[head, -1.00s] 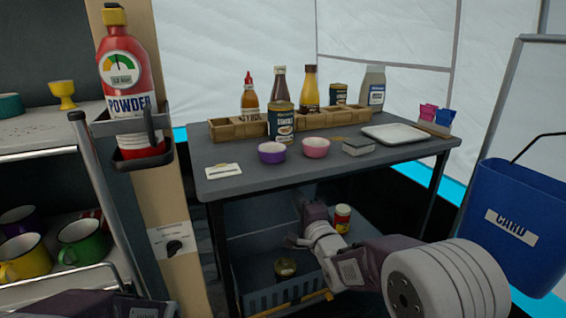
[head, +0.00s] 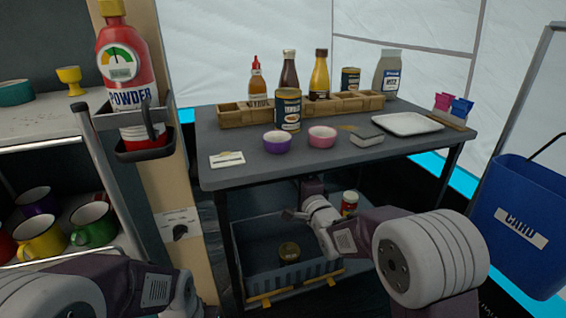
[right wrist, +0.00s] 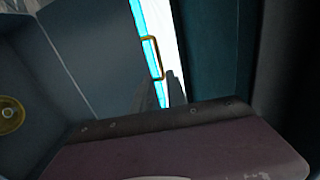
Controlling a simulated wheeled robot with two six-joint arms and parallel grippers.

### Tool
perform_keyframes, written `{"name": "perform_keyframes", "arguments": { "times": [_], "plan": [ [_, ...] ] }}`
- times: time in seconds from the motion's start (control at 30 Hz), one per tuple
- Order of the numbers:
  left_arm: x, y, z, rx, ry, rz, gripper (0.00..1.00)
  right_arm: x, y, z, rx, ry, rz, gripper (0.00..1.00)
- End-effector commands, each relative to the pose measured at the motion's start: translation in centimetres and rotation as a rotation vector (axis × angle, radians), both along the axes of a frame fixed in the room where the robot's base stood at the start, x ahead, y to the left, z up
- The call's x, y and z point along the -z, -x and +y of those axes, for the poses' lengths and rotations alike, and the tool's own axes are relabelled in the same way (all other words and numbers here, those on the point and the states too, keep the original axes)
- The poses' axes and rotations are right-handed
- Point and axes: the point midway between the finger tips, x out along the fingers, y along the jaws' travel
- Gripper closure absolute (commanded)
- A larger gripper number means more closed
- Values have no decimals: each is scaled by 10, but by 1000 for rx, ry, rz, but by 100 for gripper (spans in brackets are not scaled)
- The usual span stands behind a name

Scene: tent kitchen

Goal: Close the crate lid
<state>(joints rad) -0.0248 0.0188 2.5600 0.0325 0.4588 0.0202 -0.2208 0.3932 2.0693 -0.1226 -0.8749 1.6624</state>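The blue-grey crate (head: 296,285) stands on the low shelf under the table, with yellow parts along its front bottom edge. A flat grey-blue panel (head: 258,228), seemingly the raised lid, stands at the crate's back. My right gripper (head: 289,214) is above the crate, near that panel; contact cannot be told. In the right wrist view its fingers (right wrist: 161,85) stand apart with nothing between them. A yellow handle (right wrist: 153,56) shows just beyond. My left gripper is outside the head view.
The table top (head: 240,178) is close above my right forearm. Bowls, bottles and a tray (head: 408,124) stand on it. A red jar (head: 349,202) stands behind my right arm. A blue bin (head: 520,225) is at right, a mug shelf (head: 50,265) at left.

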Motion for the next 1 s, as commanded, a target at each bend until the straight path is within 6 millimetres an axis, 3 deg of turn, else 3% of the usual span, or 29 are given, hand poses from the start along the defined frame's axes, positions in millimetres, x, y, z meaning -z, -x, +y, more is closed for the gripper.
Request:
{"name": "perform_keyframes", "arguments": {
  "times": [0.2, 0.43, 0.6, 0.87, 0.9, 0.97, 1.0],
  "plan": [
    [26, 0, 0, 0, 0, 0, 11, 7, -49, 16, -1, -1, -3, 82],
    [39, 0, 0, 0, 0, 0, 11, 5, -86, 28, 0, -1, -1, 82],
    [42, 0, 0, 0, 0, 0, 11, 4, -97, 32, 0, 0, 1, 82],
    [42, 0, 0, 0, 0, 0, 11, 3, -98, 32, 0, 0, 1, 82],
    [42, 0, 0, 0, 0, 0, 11, 3, -98, 32, 0, 0, 0, 85],
    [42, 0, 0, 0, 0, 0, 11, 3, -98, 32, 0, 0, 0, 100],
    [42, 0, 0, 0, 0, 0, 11, 3, -98, 32, 0, 0, 0, 100]
  ]
}}
